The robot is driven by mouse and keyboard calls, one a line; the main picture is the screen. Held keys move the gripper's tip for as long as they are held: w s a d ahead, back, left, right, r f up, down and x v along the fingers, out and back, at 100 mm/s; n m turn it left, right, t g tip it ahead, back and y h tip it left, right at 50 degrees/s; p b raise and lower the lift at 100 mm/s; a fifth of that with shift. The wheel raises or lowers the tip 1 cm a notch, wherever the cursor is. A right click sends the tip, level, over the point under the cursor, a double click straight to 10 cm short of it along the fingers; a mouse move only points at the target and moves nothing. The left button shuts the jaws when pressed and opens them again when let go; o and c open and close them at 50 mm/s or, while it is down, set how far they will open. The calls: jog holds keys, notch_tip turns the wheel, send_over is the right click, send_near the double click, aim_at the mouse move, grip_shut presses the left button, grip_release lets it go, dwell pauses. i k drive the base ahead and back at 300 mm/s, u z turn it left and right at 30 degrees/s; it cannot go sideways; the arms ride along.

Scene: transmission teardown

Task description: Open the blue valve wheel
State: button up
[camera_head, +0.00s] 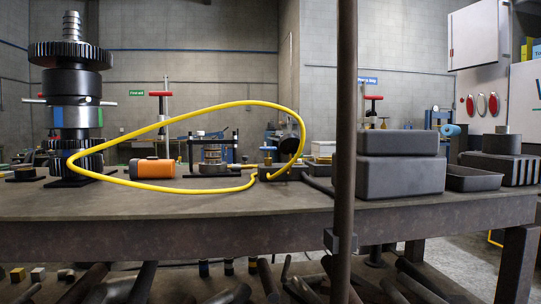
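A small blue valve wheel (268,149) sits low on the workbench (180,205), near the middle of the view. It is on top of a small dark fitting (280,173). A yellow hose (215,106) makes a large loop on the bench, and one end comes down close beside the fitting. The wheel is too small to tell how far it is turned. My gripper is not in view.
A tall gear shaft assembly (72,85) stands at the left. An orange cylinder (153,168) and a small framed press (213,154) lie left of the wheel. Dark boxes (398,178) fill the right. A dark vertical post (346,110) crosses the view in front.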

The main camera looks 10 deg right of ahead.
aim_at(268, 150)
jog(key=z, duration=0.15)
jog(key=k, duration=0.35)
jog(key=u, duration=1.2)
jog(key=i, duration=1.3)
jog(key=z, duration=0.55)
